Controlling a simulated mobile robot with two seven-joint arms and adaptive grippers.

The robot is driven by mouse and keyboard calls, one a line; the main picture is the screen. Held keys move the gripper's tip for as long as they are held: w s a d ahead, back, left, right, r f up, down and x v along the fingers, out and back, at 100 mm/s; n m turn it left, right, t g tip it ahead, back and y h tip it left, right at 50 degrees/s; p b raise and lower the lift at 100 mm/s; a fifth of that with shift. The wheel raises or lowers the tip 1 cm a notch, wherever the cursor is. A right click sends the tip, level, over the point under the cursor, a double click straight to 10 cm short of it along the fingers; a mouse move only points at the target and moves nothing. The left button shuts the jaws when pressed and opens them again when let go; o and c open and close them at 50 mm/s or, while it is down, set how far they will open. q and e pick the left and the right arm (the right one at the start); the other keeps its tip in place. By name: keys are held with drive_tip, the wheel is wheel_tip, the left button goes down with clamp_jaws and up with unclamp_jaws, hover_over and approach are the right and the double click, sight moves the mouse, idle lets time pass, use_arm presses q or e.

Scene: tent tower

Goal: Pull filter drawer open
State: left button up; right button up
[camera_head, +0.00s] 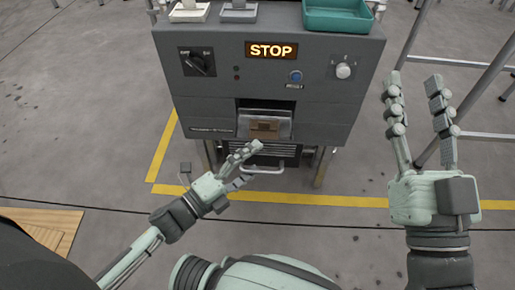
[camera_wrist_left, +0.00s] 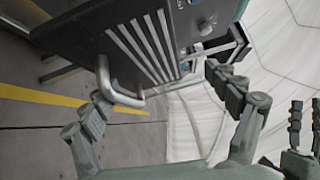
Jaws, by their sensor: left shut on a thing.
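The grey machine (camera_head: 270,100) stands ahead of me with a lit STOP sign. Low on its front is the slatted filter drawer (camera_head: 289,151) with a pale bar handle (camera_head: 267,171). In the left wrist view the handle (camera_wrist_left: 121,90) stands out from the slatted front (camera_wrist_left: 140,45). My left gripper (camera_head: 250,163) is at the handle's left end, shut on it. In the left wrist view its fingers (camera_wrist_left: 158,82) lie on either side of the handle, with the exact contact hard to see. My right gripper (camera_head: 418,95) is open and empty, right of the machine.
A clear-fronted recess with a brown block (camera_head: 265,127) sits just above the drawer. A teal tray (camera_head: 338,16) stands on top of the machine. Yellow floor lines (camera_head: 340,200) run around it. Metal frame legs (camera_head: 480,85) stand at right. The floor before the drawer is clear.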

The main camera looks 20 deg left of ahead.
use_arm(q)
drive_tip(key=shift+s+a+r, duration=0.4)
drive_tip(key=shift+s+r, duration=0.3)
drive_tip(key=shift+c, duration=0.9)
drive_tip(key=shift+v, duration=1.3)
drive_tip(key=shift+c, duration=0.2)
drive_tip(key=shift+s+a, duration=0.2)
drive_tip(key=shift+s, duration=0.1)
drive_tip(key=c, duration=0.7)
drive_tip(key=shift+s+a+f, duration=0.15)
drive_tip(key=shift+s+f, duration=0.05)
drive_tip(key=shift+s, duration=0.1)
drive_tip(key=shift+c, duration=0.6)
drive_tip(key=shift+s+a+f, duration=0.2)
drive_tip(key=shift+s+a, duration=0.1)
drive_tip(key=shift+s, duration=0.35)
drive_tip(key=shift+s+a+f, duration=0.2)
drive_tip(key=shift+s+a, duration=0.1)
drive_tip(key=shift+s, duration=0.35)
